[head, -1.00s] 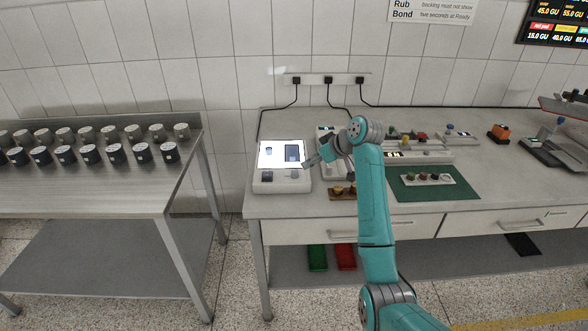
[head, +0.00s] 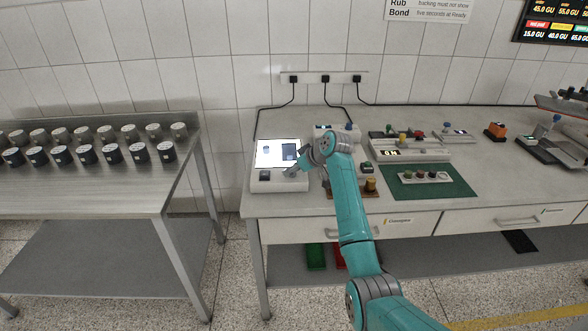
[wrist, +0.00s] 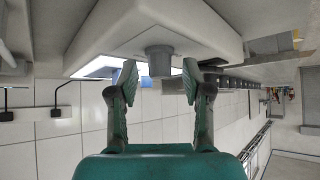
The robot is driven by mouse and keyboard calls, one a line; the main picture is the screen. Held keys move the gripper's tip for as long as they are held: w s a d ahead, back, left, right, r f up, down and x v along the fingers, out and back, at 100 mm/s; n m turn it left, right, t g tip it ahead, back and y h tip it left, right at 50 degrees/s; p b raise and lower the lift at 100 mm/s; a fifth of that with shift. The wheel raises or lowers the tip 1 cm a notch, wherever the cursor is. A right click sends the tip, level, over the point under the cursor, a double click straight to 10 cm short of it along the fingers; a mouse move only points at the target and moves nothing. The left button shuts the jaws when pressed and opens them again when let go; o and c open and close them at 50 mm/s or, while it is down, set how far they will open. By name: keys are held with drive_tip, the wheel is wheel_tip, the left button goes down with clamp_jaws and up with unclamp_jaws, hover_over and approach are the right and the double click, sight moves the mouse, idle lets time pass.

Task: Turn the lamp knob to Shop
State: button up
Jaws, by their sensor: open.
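A white box with a lit screen (head: 270,154) stands at the left end of the workbench. In the wrist view, which looks upside down, a grey round knob (wrist: 159,58) sticks out from the box's white face (wrist: 150,22). My gripper (wrist: 160,78) is open, with one finger on each side of the knob. I cannot tell whether the fingers touch it. In the head view my gripper (head: 292,171) is at the box's front right, and it hides most of the knob. No knob marking is readable.
A dark button (head: 265,175) sits on the box, left of my gripper. To the right are a wooden block with brass pieces (head: 370,186), a green mat (head: 455,188) and several devices. A steel table (head: 60,185) with several dark cylinders stands at left.

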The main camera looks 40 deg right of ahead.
clamp_jaws()
drive_tip(key=shift+m+h, duration=0.3)
drive_tip(key=m+h, duration=0.2)
drive_tip(key=m, duration=0.1)
drive_tip(key=shift+a+m+h, duration=0.3)
drive_tip(key=shift+h, duration=0.1)
drive_tip(key=m+h, duration=0.1)
drive_tip(key=m, duration=0.1)
drive_tip(key=m+g+h, duration=0.1)
drive_tip(key=m+h, duration=0.1)
drive_tip(key=shift+w+a+m, duration=0.1)
drive_tip(key=shift+a+m, duration=0.05)
drive_tip(key=shift+m, duration=0.15)
drive_tip(key=m+g+h, duration=0.1)
drive_tip(key=m, duration=0.1)
drive_tip(key=m+g+h, duration=0.2)
drive_tip(key=m, duration=0.1)
drive_tip(key=shift+w, duration=0.15)
drive_tip(key=shift+a+m+g+h, duration=0.1)
drive_tip(key=shift+m+g+h, duration=0.5)
drive_tip(key=shift+m+g, duration=1.15)
drive_tip(key=shift+m, duration=0.45)
